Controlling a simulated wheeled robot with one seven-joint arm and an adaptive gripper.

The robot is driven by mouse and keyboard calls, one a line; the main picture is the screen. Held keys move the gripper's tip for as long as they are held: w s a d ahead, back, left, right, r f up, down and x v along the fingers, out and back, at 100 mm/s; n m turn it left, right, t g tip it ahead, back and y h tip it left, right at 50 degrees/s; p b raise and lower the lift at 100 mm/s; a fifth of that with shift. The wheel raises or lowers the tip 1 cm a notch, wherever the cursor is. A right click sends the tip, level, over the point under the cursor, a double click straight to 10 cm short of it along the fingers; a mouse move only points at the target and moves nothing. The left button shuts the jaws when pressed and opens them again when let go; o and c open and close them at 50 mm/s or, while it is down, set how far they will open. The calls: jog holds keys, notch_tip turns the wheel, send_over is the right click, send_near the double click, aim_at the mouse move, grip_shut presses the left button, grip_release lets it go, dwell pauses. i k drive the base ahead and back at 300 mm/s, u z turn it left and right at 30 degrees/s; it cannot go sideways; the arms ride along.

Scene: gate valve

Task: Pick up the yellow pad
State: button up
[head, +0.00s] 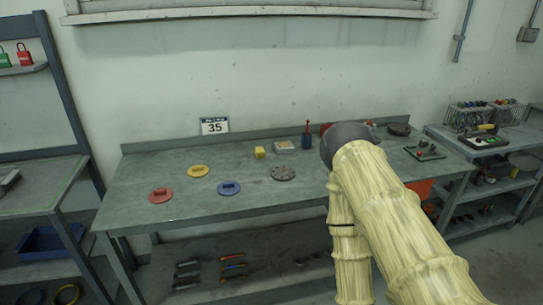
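The yellow pad (198,171) is a flat round disc with a raised grip on top. It lies on the left half of the grey workbench (135,195). A red pad (160,195) lies to its front left and a blue pad (229,188) to its front right, both of similar shape. My pale, ribbed arm reaches in from the lower right, ending at a dark grey wrist over the bench's right half. The fingers of my gripper are hidden behind the wrist. The wrist is well to the right of the yellow pad, and nothing touches the pad.
A small yellow block (259,152), a grey round disc (283,173) and a blue holder (306,140) stand between pad and wrist. A sign reading 35 (214,126) is at the back. Shelving flanks the bench on both sides. The surface around the yellow pad is clear.

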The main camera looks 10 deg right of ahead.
aim_at(260, 152)
jog(key=z, duration=0.9)
jog(key=i, duration=0.75)
jog(key=u, duration=0.4)
